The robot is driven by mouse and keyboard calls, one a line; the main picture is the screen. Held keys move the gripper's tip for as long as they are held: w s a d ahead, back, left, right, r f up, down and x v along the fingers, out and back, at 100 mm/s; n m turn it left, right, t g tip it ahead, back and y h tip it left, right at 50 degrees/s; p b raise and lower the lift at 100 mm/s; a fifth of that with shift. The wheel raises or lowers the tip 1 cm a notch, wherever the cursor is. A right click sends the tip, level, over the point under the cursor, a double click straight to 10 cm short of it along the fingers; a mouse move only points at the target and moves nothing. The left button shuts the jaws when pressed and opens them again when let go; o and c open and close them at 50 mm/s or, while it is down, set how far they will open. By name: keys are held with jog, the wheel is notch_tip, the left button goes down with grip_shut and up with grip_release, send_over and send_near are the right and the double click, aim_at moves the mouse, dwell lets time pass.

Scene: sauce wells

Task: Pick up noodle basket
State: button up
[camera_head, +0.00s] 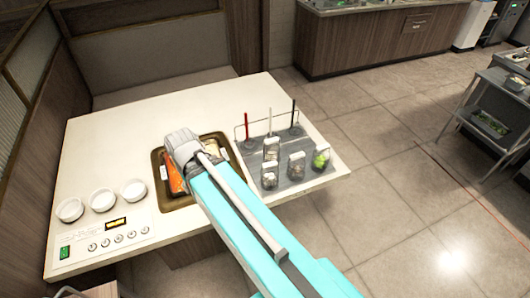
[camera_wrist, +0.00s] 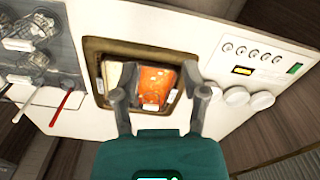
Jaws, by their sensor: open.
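Several small wire baskets with white tops, which look like noodle baskets (camera_head: 297,166), stand on the grey panel at the table's right. One at the far right holds something green. Which one the task means I cannot tell. Baskets also show at the upper left of the wrist view (camera_wrist: 26,62). My gripper (camera_wrist: 160,92) is open, with nothing between its fingers, over the brown-rimmed tray. In the head view my gripper (camera_head: 180,150) is left of the baskets, apart from them. My arm crosses in front and hides part of the tray and perhaps the panel's near edge.
The brown-rimmed tray (camera_head: 160,188) holds orange and pale pieces. Upright red (camera_head: 247,127), white and dark handles stand behind the baskets. White bowls (camera_head: 102,200) and a control panel (camera_head: 112,236) are at the left. The table's (camera_head: 120,140) back left is clear.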

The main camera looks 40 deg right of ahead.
jog(key=shift+w+d, duration=0.1)
jog(key=shift+d, duration=0.25)
jog(key=shift+o, duration=1.2)
jog(key=shift+w+d, duration=0.1)
jog(key=n+g+h+b, duration=0.1)
jog(key=n+h+b, duration=0.5)
jog(key=n+b, duration=0.65)
send_near(272, 140)
notch_tip(272, 140, up, 3)
jog(key=a+n+p, duration=0.2)
jog(key=p, duration=0.1)
jog(key=shift+w+d+n+g, duration=0.25)
jog(key=shift+w+d+g, duration=0.05)
jog(key=shift+w+d, duration=0.1)
jog(key=shift+f+b, duration=0.15)
jog(key=shift+b, duration=0.25)
jog(key=shift+b+x, duration=3.6)
jog(key=shift+x, duration=0.55)
